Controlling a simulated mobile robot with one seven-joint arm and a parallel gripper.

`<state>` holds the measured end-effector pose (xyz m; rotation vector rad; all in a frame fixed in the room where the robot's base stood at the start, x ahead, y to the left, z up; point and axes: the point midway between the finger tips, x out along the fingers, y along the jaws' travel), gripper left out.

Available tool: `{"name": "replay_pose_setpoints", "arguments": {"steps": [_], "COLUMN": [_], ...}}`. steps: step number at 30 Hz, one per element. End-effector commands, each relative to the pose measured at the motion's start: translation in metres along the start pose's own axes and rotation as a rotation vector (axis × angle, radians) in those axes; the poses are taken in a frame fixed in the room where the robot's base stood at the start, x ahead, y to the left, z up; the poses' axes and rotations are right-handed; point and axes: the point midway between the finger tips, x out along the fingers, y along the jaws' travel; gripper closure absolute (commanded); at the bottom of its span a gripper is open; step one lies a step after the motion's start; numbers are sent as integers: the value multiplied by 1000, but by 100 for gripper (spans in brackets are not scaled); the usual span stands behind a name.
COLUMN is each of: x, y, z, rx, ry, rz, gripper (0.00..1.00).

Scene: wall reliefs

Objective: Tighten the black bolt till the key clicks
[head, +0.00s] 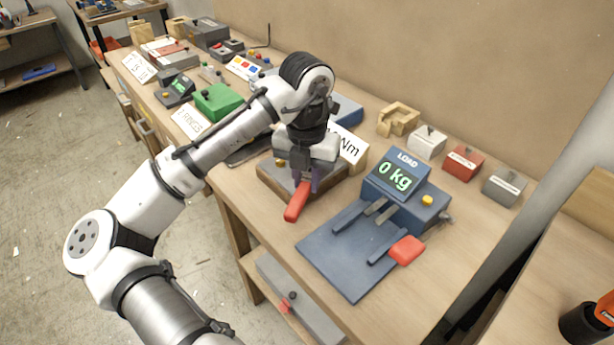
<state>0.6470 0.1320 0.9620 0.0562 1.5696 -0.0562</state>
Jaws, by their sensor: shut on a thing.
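My gripper (306,181) points down over a wooden block with a grey top plate (268,181) on the bench. It is shut on the key, whose red handle (296,204) sticks out toward the bench's front edge. An orange-yellow bolt head (280,162) shows on the plate just left of my gripper. The black bolt is not visible; my gripper and wrist cover part of the plate. A white sign ending in "Nm" (351,149) stands behind the block, partly hidden by my wrist.
Right of the block is a blue load scale (345,262) reading "0 kg", with a red-handled lever (407,250). Several small labelled weights, including a red one (462,163), stand along the wall. A green box (218,101) and other devices fill the bench's left part.

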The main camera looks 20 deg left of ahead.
Motion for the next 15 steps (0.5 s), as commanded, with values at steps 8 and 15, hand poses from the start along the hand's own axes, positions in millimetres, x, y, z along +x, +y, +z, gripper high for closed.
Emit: {"name": "replay_pose_setpoints", "arguments": {"steps": [8,15], "x": [-1,-1], "y": [4,4], "z": [0,0], "rx": [41,42], "ry": [-2,-1], "rz": [0,0], "gripper": [100,100]}}
